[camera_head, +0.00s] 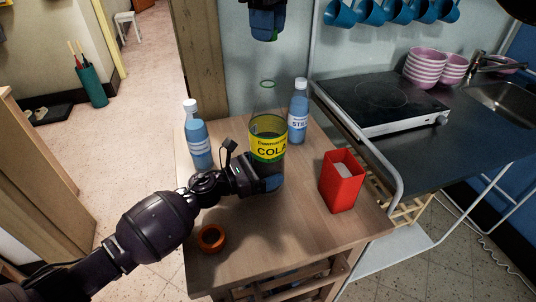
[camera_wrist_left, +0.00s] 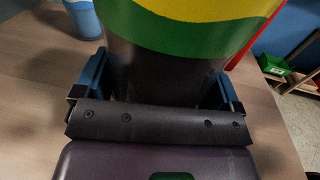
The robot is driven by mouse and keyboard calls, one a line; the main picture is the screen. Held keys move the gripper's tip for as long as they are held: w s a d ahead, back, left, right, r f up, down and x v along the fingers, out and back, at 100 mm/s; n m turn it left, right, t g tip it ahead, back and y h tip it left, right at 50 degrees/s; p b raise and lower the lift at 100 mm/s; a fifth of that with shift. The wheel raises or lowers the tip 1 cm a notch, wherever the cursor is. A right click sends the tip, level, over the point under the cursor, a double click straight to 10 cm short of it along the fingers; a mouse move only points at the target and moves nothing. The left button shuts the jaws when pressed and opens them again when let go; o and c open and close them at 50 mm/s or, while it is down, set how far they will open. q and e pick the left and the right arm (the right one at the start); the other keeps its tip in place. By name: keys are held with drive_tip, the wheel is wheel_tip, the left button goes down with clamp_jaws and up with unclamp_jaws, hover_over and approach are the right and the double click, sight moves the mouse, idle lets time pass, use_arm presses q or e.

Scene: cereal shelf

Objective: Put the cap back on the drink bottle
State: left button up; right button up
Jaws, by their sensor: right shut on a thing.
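The cola bottle (camera_head: 267,130) stands upright on the small wooden table, with a yellow and green label and a clear upper part. A thin green ring (camera_head: 268,83) shows at its top. My left gripper (camera_head: 270,183) is low at the bottle, its fingers on either side of the dark lower part (camera_wrist_left: 160,72) in the left wrist view; whether they press on it I cannot tell. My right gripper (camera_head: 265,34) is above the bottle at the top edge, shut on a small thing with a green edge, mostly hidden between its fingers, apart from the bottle.
Two blue bottles with white caps stand left (camera_head: 198,140) and right (camera_head: 298,112) of the cola bottle. A red box (camera_head: 342,182) stands on the right of the wooden table (camera_head: 285,228). A hob (camera_head: 385,102) is beyond on the right.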

sight(268, 75)
use_arm(q)
drive_tip(key=c, duration=0.7)
use_arm(e)
drive_tip(key=shift+f, duration=2.5)
drive_tip(key=shift+f, duration=0.15)
drive_tip(key=shift+f, duration=0.75)
drive_tip(key=shift+f, duration=0.55)
